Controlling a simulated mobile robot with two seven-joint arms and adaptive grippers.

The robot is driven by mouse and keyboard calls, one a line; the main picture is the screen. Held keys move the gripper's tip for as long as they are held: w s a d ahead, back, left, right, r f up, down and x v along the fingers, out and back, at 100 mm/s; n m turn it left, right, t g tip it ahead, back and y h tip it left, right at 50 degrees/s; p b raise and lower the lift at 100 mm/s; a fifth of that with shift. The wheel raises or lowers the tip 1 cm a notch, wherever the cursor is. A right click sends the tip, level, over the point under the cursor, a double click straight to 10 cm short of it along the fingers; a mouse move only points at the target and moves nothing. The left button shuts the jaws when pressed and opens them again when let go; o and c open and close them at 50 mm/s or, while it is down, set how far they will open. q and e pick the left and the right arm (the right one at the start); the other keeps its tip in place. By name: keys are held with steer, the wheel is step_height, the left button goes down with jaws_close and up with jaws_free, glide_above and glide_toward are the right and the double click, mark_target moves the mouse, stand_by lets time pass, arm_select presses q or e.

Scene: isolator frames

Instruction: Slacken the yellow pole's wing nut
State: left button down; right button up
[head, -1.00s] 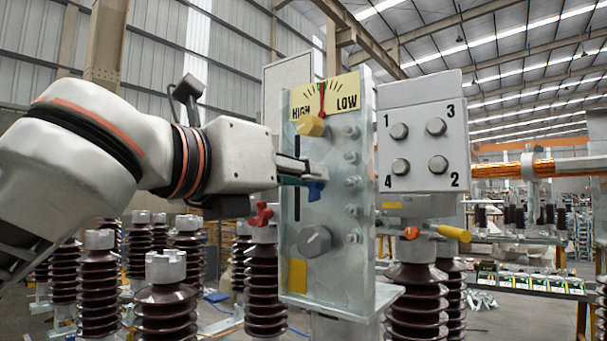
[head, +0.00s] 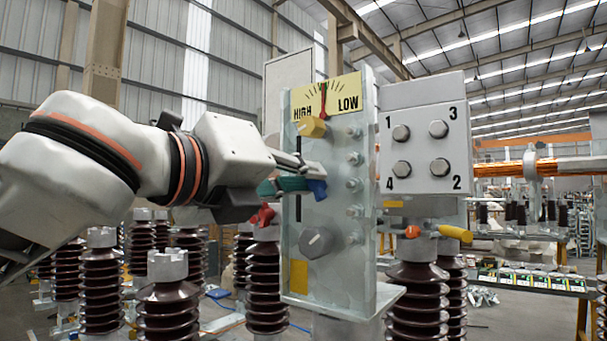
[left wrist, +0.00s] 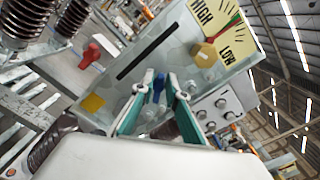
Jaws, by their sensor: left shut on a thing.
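My left gripper (head: 303,187) is shut on a blue winged piece (head: 317,188) in front of the grey panel (head: 330,265). In the left wrist view the blue piece (left wrist: 158,88) sits between the teal-sided fingers (left wrist: 162,84). A yellow handle-like piece (head: 456,234) sticks out at the right, below the numbered box, beside a small orange piece (head: 412,232). I cannot tell whether it is a wing nut. A red winged piece (head: 264,216) is left of the panel and also shows in the left wrist view (left wrist: 91,52). My right gripper is not in view.
The panel carries a yellow knob (head: 312,127), a grey knob (head: 317,242), a HIGH/LOW dial (head: 338,96) and bolts on its right side. A bolted box (head: 425,135) numbered 1 to 4 stands to the right. Several brown ribbed insulators (head: 100,285) stand below.

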arm_select(q)
step_height(320, 180, down, 2)
steer(key=n+b, duration=0.3)
steer(key=n, duration=2)
steer(key=shift+s+d, duration=0.1)
steer(key=shift+n, duration=0.3)
steer(key=c, duration=2)
jaws_free()
